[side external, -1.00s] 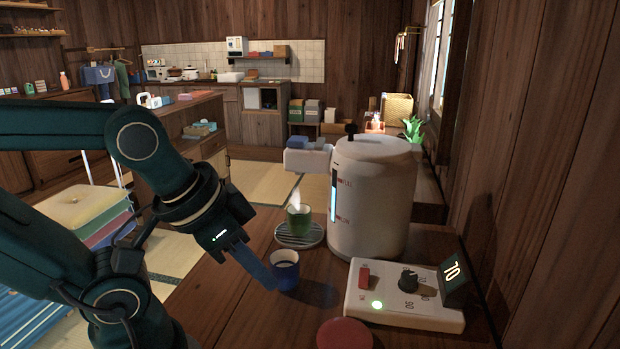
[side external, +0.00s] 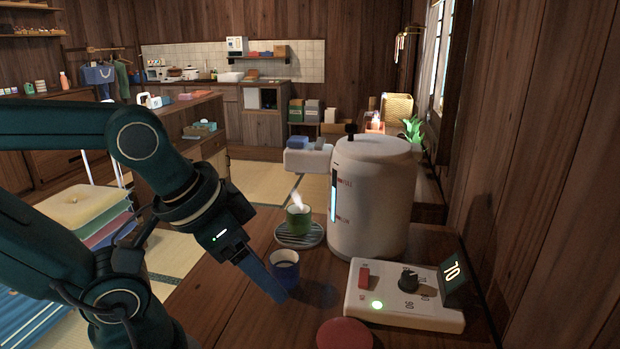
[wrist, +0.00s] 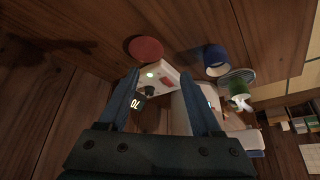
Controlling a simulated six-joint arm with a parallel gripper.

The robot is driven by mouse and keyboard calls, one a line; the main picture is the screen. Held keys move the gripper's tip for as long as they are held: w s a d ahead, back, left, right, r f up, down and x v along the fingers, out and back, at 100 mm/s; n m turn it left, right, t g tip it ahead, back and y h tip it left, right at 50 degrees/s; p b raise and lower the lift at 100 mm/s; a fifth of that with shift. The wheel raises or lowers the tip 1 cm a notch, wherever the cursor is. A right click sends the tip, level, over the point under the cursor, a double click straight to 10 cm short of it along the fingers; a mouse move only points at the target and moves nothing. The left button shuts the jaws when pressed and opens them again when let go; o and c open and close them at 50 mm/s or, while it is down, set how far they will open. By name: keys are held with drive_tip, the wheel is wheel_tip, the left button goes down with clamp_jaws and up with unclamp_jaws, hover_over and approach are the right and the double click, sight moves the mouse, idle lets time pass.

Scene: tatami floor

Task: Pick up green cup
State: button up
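The green cup (side external: 299,220) stands on a round slatted drip tray (side external: 287,239) under the dispenser's spout, with pale steam above it. In the wrist view the green cup (wrist: 238,92) is at the right, on the drip tray (wrist: 232,78). My gripper (side external: 276,292) is low over the wooden counter, in front of the green cup and beside a dark blue cup (side external: 285,262). In the wrist view my gripper (wrist: 160,100) has its two blue fingers spread apart with nothing between them. I cannot tell whether a finger touches the blue cup.
A large white dispenser (side external: 372,200) stands right of the green cup. A control box (side external: 404,292) with a red switch, a knob and a "70" display sits before it. A red disc (side external: 344,334) lies at the front edge. A wooden wall closes the right side.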

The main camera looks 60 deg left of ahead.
drive_tip(key=o, duration=0.4)
drive_tip(key=shift+c, duration=0.2)
drive_tip(key=n+t+y, duration=0.4)
drive_tip(key=n+y, duration=0.2)
drive_tip(key=n, duration=0.7)
approach(305, 212)
drive_tip(key=w, duration=0.1)
drive_tip(key=shift+w+a+f, duration=0.15)
drive_tip(key=shift+a+f, duration=0.3)
drive_tip(key=a+m, duration=0.1)
drive_tip(key=m, duration=0.1)
drive_tip(key=w+a+f+m+t, duration=0.1)
drive_tip(key=m, duration=0.1)
drive_tip(key=shift+w+f+m, duration=0.1)
drive_tip(key=shift+f+m, duration=0.1)
drive_tip(key=shift+m, duration=0.1)
drive_tip(key=m, duration=0.2)
drive_tip(key=w+f+m+t+h, duration=0.1)
drive_tip(key=m, duration=0.1)
drive_tip(key=shift+f, duration=0.15)
drive_tip(key=shift+x, duration=2.35)
